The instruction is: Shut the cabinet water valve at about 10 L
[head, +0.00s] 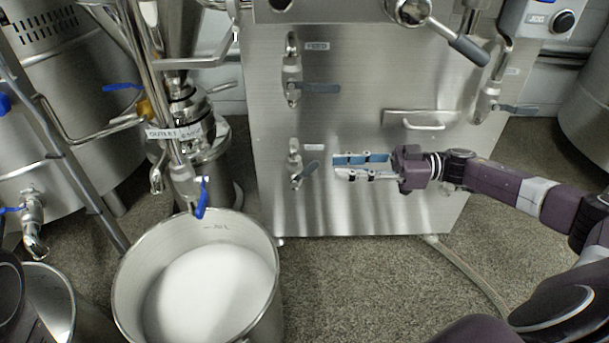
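The steel cabinet (360,215) stands in the middle. Its lower front valve (295,160) has a grey lever (308,170) slanting up to the right; the small label above it is too small to read. My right gripper (336,167) comes in from the right, just right of this lever. Its blue-lined fingers are apart, with nothing seen between them, and they appear not to touch the lever. A steel bucket (125,290) at the lower left holds white liquid (212,295), below a faint mark near its inner rim. My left gripper is not in view.
A valve labelled FEED (292,85) with a horizontal lever sits higher on the cabinet. Another valve (490,100) is at the right. An outlet pipe with a blue handle (202,198) hangs over the bucket. Bare floor (360,285) lies in front, with a hose (465,270) on it.

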